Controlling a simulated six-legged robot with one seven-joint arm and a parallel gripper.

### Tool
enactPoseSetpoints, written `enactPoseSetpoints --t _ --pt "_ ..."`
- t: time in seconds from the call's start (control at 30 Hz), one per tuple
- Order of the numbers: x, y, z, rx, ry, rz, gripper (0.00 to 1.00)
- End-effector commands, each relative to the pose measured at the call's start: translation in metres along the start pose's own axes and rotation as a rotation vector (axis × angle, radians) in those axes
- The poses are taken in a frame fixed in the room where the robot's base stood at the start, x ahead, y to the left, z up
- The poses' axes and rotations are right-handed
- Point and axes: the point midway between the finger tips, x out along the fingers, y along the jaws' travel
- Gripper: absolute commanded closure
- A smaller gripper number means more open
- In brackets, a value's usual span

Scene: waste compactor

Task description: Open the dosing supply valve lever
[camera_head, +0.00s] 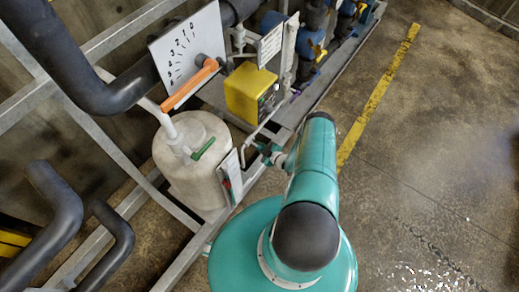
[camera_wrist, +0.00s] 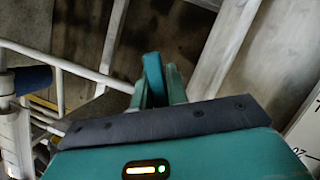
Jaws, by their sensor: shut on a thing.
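In the wrist view, my gripper (camera_wrist: 155,90) has its two teal fingers closed on a narrow blue-green piece (camera_wrist: 152,70). I take this piece to be the dosing supply valve lever; its pivot and valve body are hidden. In the head view, my gripper (camera_head: 268,152) is small and partly hidden at the end of my teal arm. It is beside the thin white pipe below the yellow dosing pump box (camera_head: 251,92), right of the white tank (camera_head: 192,160). How far the lever is turned cannot be told.
An orange lever (camera_head: 190,85) lies across a white numbered dial plate (camera_head: 188,48). A green handle (camera_head: 204,148) is on the tank top. Grey frame rails (camera_head: 183,262) and dark pipes (camera_head: 80,60) crowd the left. Open floor (camera_head: 430,150) with a yellow line lies right.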

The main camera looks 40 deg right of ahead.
Motion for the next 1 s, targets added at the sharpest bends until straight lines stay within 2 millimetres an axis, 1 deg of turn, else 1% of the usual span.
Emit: enactPoseSetpoints --t 0.7,1.0 --pt "-0.003 0.028 -0.01 -0.629 0.004 0.259 1.0" --pt "-0.006 0.035 -0.017 -0.835 0.005 0.347 1.0"
